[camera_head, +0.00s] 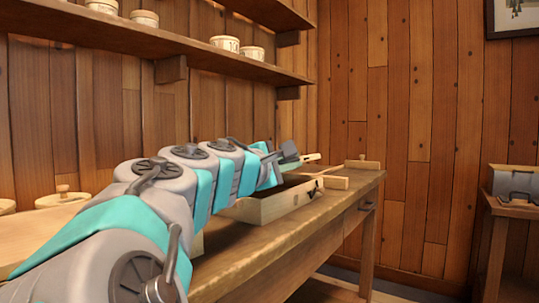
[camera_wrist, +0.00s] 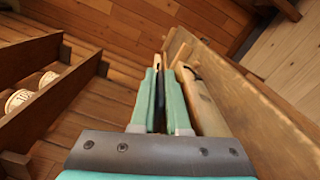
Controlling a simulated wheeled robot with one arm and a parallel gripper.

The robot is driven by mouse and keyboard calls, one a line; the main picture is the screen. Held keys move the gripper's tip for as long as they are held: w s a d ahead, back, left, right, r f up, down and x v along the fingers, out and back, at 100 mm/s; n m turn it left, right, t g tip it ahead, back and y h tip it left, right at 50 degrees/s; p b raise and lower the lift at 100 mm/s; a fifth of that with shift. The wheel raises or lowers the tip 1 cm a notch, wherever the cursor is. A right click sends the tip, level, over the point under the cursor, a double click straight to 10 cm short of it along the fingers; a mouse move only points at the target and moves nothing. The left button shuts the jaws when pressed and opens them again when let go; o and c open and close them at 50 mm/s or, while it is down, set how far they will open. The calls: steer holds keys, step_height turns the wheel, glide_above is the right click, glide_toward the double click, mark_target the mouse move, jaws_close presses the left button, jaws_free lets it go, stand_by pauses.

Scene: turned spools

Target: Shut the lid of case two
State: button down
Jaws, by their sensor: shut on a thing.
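A pale wooden case (camera_head: 268,206) stands on the long bench, its top open and its inside dark. No number shows on it, so I cannot tell if it is case two. My gripper (camera_head: 308,158) is at the case's far side, above its rim. In the wrist view the two teal fingers of my gripper (camera_wrist: 168,75) are close together, with a thin wooden edge between them that looks like the lid (camera_wrist: 175,50). The lid is mostly hidden by the fingers. A pale wooden piece (camera_wrist: 205,105) lies along the right finger.
The bench (camera_head: 240,262) runs along the plank wall, and its front edge is clear. Shelves (camera_head: 130,35) with several pale pots hang above. A round-knobbed lidded pot (camera_head: 62,195) stands at the back left. A side table with a grey case (camera_head: 514,180) is at the far right.

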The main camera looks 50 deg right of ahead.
steer(key=shift+s+f, duration=0.1)
steer(key=shift+f, duration=0.25)
steer(key=c, duration=0.9)
jaws_free()
